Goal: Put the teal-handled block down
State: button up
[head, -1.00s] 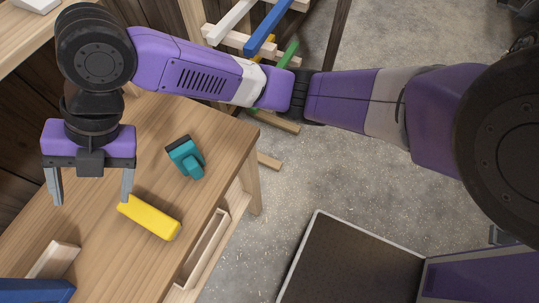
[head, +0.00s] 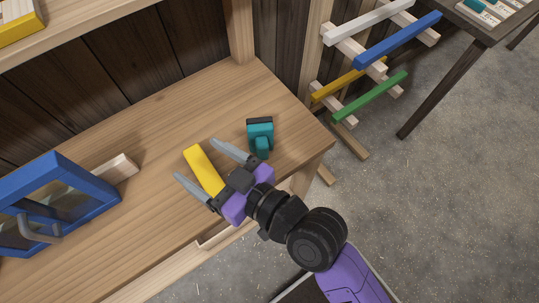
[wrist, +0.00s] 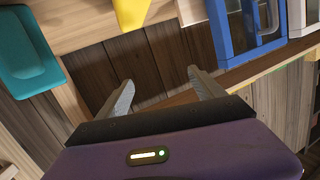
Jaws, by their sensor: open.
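The teal-handled block (head: 260,131), teal with a dark strip along its far edge, sits on the wooden workbench (head: 140,235) near its right end. It also shows at the upper left of the wrist view (wrist: 24,48). My gripper (head: 196,159) is open and empty, left of the teal-handled block and apart from it. In the head view, its two fingers appear on either side of a yellow block (head: 203,169); in the wrist view, the yellow block (wrist: 130,10) lies beyond the fingertips. The height of the gripper above the bench is hard to tell.
A blue-framed box with a clear panel (head: 62,165) and a pale wood piece (head: 117,168) stand on the left of the bench. A rack with coloured bars (head: 398,40) stands right of the bench. Bare bench top lies behind the yellow block.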

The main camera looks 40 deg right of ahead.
jog(key=s+d+f+m+h, duration=0.1)
jog(key=s+d+h, duration=0.1)
jog(key=s+d, duration=0.5)
jog(key=s+d+m+h, duration=0.1)
jog(key=s+d+h, duration=0.2)
jog(key=s+d, duration=0.5)
jog(key=s, duration=0.8)
jog(key=shift+s+d+f+m, duration=0.2)
jog(key=shift+s+f+m, duration=0.1)
jog(key=shift+f, duration=0.1)
jog(key=shift+o, duration=0.4)
